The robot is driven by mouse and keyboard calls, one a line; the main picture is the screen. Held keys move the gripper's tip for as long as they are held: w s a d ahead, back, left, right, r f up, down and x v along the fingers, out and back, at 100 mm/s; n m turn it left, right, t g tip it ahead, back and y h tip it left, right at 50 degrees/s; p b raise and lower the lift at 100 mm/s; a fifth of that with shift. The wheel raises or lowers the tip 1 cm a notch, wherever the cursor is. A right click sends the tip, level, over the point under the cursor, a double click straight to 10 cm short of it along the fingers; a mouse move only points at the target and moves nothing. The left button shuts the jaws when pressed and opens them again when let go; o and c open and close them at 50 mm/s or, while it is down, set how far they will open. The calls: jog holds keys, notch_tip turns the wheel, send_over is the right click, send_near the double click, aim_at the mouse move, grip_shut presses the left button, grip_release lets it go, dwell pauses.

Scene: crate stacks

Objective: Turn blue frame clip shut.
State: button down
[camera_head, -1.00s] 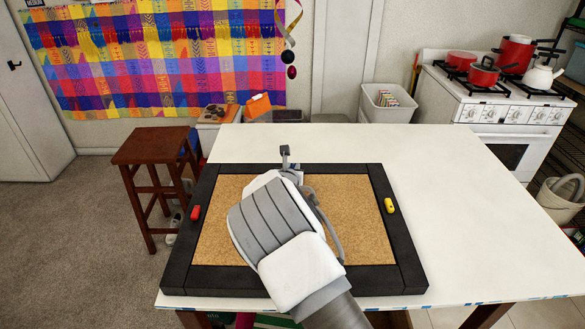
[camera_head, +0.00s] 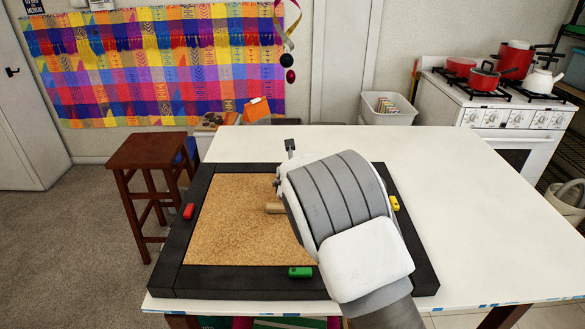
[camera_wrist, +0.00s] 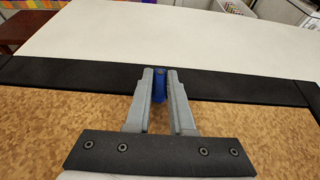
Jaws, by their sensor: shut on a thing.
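The blue clip (camera_wrist: 159,86) sits on the far bar of the black frame (camera_wrist: 225,84) in the wrist view. Its long side appears to run across the bar, with one end toward the cork. My gripper (camera_wrist: 160,76) is shut on it, one finger on each side. In the head view my wrist and hand hide the blue clip and the fingertips. The black frame (camera_head: 190,240) also shows in the head view, around a cork panel (camera_head: 235,225).
A red clip (camera_head: 189,211) is on the left bar, a green clip (camera_head: 300,272) on the near bar and a yellow clip (camera_head: 394,203) on the right bar. The white table (camera_head: 450,200) is clear around the frame.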

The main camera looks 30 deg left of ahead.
jog(key=c, duration=0.8)
grip_release()
jog(key=shift+s+d, duration=0.1)
jog(key=shift+s, duration=0.05)
jog(key=v, duration=1.7)
jog(key=shift+d+b, duration=0.1)
jog(key=shift+b, duration=0.25)
